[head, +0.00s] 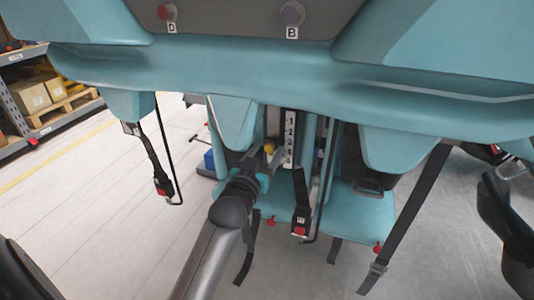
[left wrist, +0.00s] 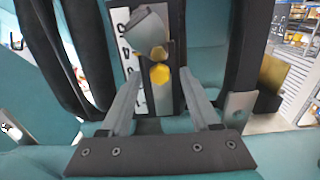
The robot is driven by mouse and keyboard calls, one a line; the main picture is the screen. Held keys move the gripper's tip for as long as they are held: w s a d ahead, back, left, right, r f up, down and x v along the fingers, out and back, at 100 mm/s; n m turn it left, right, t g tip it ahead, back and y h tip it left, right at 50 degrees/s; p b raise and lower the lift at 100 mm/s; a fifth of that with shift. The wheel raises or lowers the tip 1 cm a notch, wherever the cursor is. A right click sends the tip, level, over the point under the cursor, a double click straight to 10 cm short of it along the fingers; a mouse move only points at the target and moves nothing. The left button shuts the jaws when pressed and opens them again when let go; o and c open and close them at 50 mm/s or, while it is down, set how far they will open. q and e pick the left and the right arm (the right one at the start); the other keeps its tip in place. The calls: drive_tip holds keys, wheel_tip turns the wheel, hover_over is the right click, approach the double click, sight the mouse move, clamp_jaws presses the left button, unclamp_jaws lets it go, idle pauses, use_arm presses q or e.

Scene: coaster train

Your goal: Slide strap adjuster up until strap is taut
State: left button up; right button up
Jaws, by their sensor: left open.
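A grey piece with a yellow knob (left wrist: 160,75), which looks like the strap adjuster, sits on a dark upright strip beside a white numbered plate (left wrist: 128,42). In the head view the yellow knob (head: 269,148) shows small, left of the numbered plate (head: 289,138). My left gripper (head: 268,158) is at the seat back close to the knob. In the left wrist view its two grey fingers (left wrist: 163,100) are spread and empty, with the knob beyond and between their tips. Contact with the knob is not visible. My right gripper is not in view.
Teal seats (head: 355,215) with black straps surround the gripper. A red-button buckle (head: 300,222) hangs just right of my left arm, another (head: 163,185) farther left. A teal overhead bar (head: 290,75) crosses above. A long strap (head: 405,215) hangs at right. Open floor lies left.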

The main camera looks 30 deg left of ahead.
use_arm(q)
drive_tip(key=shift+w, duration=0.3)
clamp_jaws()
idle(0.5)
